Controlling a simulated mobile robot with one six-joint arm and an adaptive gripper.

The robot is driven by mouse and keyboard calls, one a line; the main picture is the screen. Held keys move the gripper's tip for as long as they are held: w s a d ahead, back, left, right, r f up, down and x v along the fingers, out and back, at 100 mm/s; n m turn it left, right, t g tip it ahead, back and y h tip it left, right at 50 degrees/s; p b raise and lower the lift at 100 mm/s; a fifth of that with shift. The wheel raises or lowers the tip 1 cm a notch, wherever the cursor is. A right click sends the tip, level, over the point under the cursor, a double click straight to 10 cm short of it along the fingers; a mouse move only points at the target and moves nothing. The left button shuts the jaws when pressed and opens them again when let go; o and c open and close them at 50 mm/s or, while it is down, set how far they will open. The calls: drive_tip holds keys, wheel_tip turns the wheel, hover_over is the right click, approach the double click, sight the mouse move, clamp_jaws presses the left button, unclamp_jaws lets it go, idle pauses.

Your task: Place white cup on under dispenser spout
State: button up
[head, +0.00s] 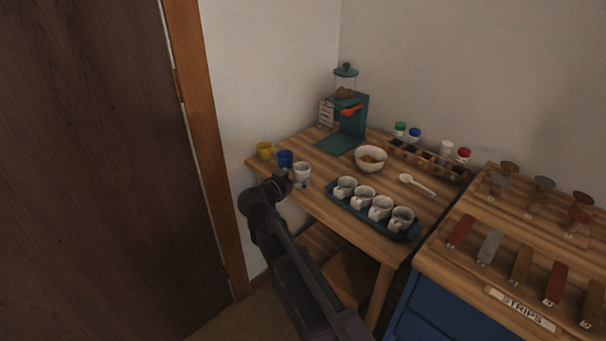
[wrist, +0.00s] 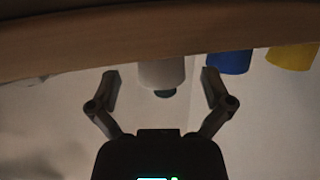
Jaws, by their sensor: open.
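The white cup (head: 302,170) stands near the left front edge of the wooden table, at the end of a row with a blue cup (head: 285,158) and a yellow cup (head: 265,149). My gripper (head: 291,182) is open at the cup's near side. In the wrist view, the picture is upside down, and the white cup (wrist: 160,72) shows between the two spread fingers (wrist: 160,80); I cannot tell whether either touches it. The teal dispenser (head: 353,118) stands at the back of the table with a clear jar on top and an orange part on its front. Its spout is too small to make out.
A bowl (head: 369,159) stands right of the dispenser. A dark tray (head: 336,199) with several white cups lies at the front, right of my gripper. A white spoon (head: 417,185) and a wooden rack (head: 429,160) are farther right. The dispenser's base (head: 332,145) looks clear.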

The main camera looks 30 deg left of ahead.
sight(298, 173)
drive_tip(key=shift+x, duration=1.65)
drive_tip(key=shift+r, duration=0.1)
drive_tip(key=c, duration=0.9)
drive_tip(key=shift+r, duration=0.15)
wheel_tip(298, 173, up, 4)
drive_tip(key=p, duration=0.3)
drive_tip(key=shift+f, duration=0.25)
drive_tip(key=s+d+r+p, duration=0.1)
drive_tip(key=s+d, duration=0.9)
drive_tip(key=s, duration=0.2)
drive_tip(key=shift+s+p, duration=0.15)
drive_tip(key=shift+p, duration=0.15)
drive_tip(key=shift+d+r, duration=0.1)
drive_tip(key=shift+r, duration=0.1)
wheel_tip(298, 173, up, 22)
drive_tip(key=p, duration=2.2)
